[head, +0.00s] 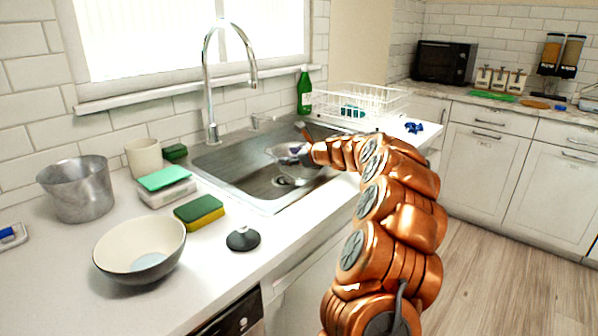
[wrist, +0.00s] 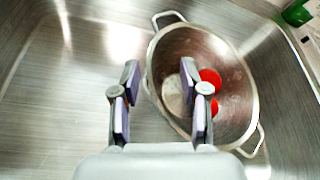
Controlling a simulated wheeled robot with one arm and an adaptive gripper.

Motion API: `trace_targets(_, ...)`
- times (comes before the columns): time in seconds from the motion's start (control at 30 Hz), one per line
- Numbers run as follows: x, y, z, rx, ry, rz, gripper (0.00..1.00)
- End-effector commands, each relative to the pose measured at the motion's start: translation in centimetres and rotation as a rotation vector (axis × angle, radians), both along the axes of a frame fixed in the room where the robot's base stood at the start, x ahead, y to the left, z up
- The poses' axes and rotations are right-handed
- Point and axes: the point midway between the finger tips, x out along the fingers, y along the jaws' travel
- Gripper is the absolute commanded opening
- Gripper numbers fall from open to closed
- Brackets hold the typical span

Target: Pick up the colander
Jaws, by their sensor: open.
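The colander (wrist: 232,78) is a metal bowl with two loop handles, tilted in the sink. Round red things (wrist: 210,80) show inside it. In the wrist view my gripper (wrist: 160,82) is open, its fingers apart. The left finger shows beside the colander over bare sink, the right finger over its inside, so the near-left rim lies between them in the picture. I cannot tell whether the fingers touch it. In the head view my gripper (head: 298,154) reaches into the sink and partly hides the colander (head: 280,150).
The steel sink (head: 233,170) surrounds the colander, with a tall faucet (head: 208,85) behind. A dish rack (head: 358,102) and green bottle (head: 304,92) stand beyond. A metal pot (head: 78,190), bowl (head: 140,248), sponge (head: 199,212) and black stopper (head: 243,239) occupy the left counter.

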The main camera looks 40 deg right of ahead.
Motion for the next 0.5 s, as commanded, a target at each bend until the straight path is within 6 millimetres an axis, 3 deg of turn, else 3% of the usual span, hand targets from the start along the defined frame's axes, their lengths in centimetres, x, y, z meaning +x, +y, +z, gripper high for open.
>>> trace_targets(0.33, 1.7, 0.1, -0.9, 0.001, 0.001, -0.003, 0.44)
trace_targets(0.5, 3.5, 0.7, -1.8, 0.0, 0.002, -0.001, 0.44)
